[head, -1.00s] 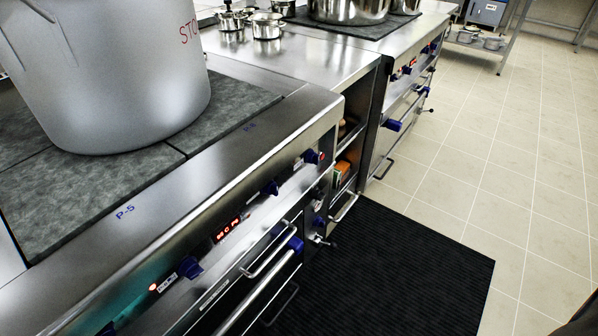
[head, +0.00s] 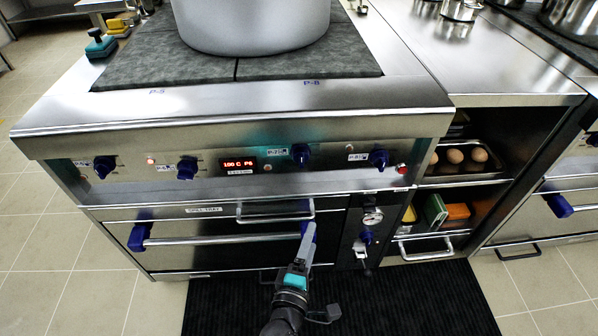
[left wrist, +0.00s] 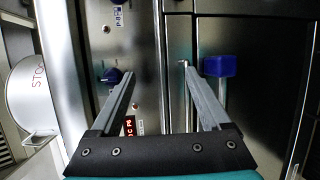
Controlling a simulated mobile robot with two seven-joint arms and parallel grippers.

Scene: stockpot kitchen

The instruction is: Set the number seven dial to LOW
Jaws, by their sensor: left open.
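The number seven dial (head: 301,155) is a dark blue knob on the stove's front panel, just right of the red lit display. Its label (head: 279,152) is small and hard to read. In the left wrist view, a blue dial (left wrist: 112,76) beside the display, seemingly the same one, lies left of the fingers. My left gripper (head: 304,240) is open and empty, below the dial and near the right end of the oven handle. It also shows in the left wrist view (left wrist: 160,72), with its fingers apart and nothing between them. My right gripper is out of view.
Other blue dials stand left (head: 187,168) and right (head: 378,159) on the panel. The oven handle (head: 220,239) has blue end caps, and a drawer pull (head: 275,212) juts out above it. A large pot (head: 250,25) stands on the stove. A black mat (head: 390,300) covers the floor.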

